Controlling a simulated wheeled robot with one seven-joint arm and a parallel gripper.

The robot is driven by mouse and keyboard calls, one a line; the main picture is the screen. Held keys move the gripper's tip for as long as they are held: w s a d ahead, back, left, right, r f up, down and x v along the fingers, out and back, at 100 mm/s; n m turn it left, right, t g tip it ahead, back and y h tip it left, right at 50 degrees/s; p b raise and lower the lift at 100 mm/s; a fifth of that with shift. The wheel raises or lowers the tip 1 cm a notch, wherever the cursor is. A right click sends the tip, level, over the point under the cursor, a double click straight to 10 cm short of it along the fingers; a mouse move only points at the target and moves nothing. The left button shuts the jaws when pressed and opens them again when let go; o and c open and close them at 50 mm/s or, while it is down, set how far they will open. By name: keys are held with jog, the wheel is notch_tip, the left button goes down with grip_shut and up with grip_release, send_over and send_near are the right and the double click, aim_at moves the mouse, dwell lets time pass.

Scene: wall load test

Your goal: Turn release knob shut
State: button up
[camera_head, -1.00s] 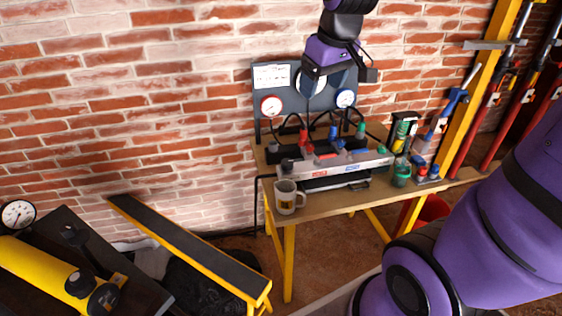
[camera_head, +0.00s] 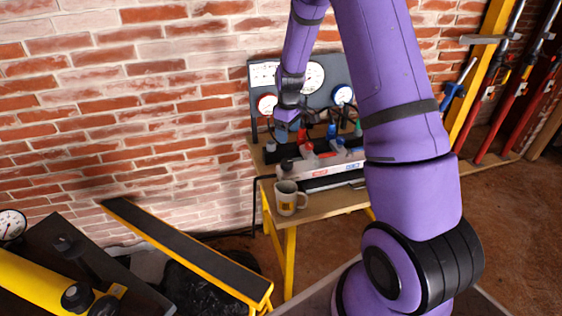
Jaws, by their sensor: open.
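The bench unit (camera_head: 345,163) is a pale grey housing with red and blue labels on its front. A small black knob (camera_head: 287,166) stands at its left end. Red (camera_head: 308,148) and blue (camera_head: 332,131) coloured fittings rise behind the housing. I cannot tell which of these is the release knob, or how far it is turned. My gripper (camera_head: 286,130) points down above the left part of the unit, in front of the gauge panel. It is open and seems to hold nothing. Its fingertips are small and dark here, and contact with anything below cannot be made out.
A panel with a red-rimmed gauge (camera_head: 267,103) and a blue-rimmed gauge (camera_head: 343,94) stands behind. My arm covers the table's right side. A yellow-edged bench (camera_head: 188,250) lies to the left.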

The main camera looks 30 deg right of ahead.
aim_at(287, 161)
jog(key=f, duration=0.9)
jog(key=w+f, duration=0.1)
jog(key=f, duration=0.4)
jog(key=shift+d, duration=0.3)
jog(key=shift+c, duration=0.3)
jog(key=c, duration=0.9)
